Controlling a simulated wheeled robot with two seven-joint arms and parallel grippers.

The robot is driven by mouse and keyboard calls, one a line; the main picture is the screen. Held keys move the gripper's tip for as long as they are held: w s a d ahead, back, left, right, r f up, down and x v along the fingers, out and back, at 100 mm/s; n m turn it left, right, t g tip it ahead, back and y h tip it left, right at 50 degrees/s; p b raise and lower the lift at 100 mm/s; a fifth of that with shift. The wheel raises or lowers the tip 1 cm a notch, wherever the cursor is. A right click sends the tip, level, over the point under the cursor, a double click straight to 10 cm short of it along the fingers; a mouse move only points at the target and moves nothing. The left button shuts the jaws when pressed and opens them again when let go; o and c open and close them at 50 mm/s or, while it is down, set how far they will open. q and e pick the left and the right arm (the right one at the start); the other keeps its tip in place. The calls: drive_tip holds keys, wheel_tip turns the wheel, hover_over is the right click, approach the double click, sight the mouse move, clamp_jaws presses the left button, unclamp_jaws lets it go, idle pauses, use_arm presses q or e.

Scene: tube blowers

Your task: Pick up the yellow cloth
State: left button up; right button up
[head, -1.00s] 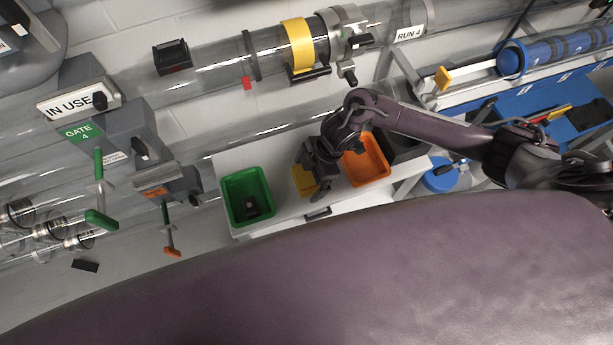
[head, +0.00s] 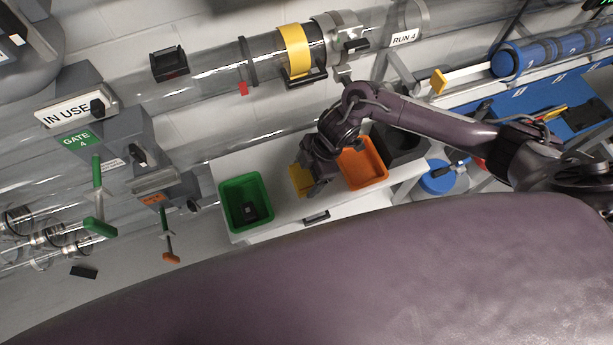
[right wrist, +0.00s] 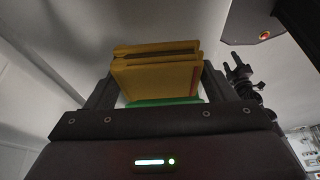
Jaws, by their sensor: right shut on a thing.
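The yellow cloth (right wrist: 155,75) is a folded, layered bundle between the two fingers of my right gripper (right wrist: 155,92) in the right wrist view. The fingers press on it from both sides. In the head view, the cloth (head: 300,180) shows partly beside my right gripper (head: 318,190), over the white bench between the green and orange bins. The gripper hides part of the cloth, and I cannot tell whether the cloth touches the bench. My left gripper is not in view.
A green bin (head: 232,187) holding a dark object stands left on the white bench (head: 284,205). An orange bin (head: 376,181) and a dark bin (head: 415,157) stand to the right. Clear tubes and a green-handled gate (head: 99,190) are at the left.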

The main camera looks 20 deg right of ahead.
sight(307, 175)
wheel_tip(307, 175, up, 17)
drive_tip(key=p, duration=0.1)
drive_tip(key=shift+f, duration=0.15)
